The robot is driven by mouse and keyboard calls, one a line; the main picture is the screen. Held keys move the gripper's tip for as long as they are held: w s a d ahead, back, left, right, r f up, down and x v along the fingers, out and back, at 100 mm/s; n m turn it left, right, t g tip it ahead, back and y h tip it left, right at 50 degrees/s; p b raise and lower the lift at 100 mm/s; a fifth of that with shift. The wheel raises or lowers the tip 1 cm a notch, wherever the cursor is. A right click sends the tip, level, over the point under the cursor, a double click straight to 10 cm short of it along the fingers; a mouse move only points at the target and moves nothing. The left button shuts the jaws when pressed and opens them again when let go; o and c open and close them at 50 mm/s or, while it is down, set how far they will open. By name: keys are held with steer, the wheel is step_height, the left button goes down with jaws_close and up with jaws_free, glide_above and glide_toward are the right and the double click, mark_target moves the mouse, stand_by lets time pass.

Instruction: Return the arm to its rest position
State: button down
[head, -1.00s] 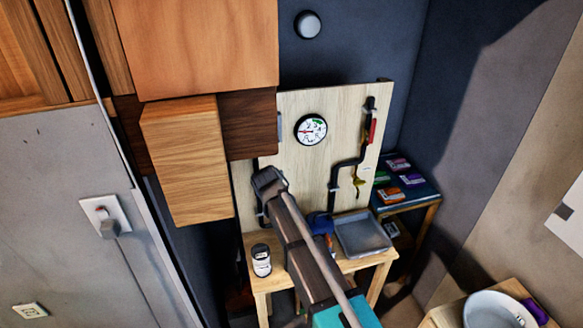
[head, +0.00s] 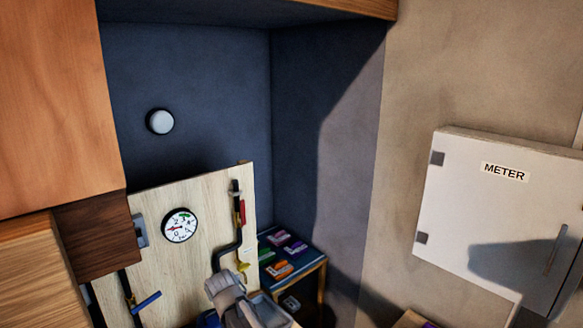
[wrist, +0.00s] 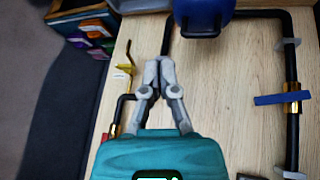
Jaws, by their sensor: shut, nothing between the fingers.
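In the head view, a grey part of my arm (head: 235,298) is at the bottom, in front of the board (head: 205,190). The fingers cannot be made out there.
A round gauge (head: 180,225) is on the board. A low shelf (head: 318,268) with coloured packets stands right of it. Wooden cupboards (head: 60,100) hang at the left. A white meter box (head: 490,220) is on the right wall. A blue rounded object (wrist: 203,14) is at the wrist view's top.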

steer(key=s+d+f+m+g+b, duration=0.1)
steer(key=s+d, duration=0.4)
steer(key=d, duration=0.7)
steer(key=s+d+f+m+g+b, duration=0.2)
steer(key=s+d+f+m+g, duration=0.1)
steer(key=d, duration=0.9)
steer(key=s+d+f+m+g+h+b, duration=0.1)
steer(key=s+d+f+m+g+b, duration=0.1)
steer(key=s+d+f, duration=0.2)
steer(key=s+d, duration=0.3)
steer(key=d, duration=0.5)
steer(key=shift+a+f, duration=0.1)
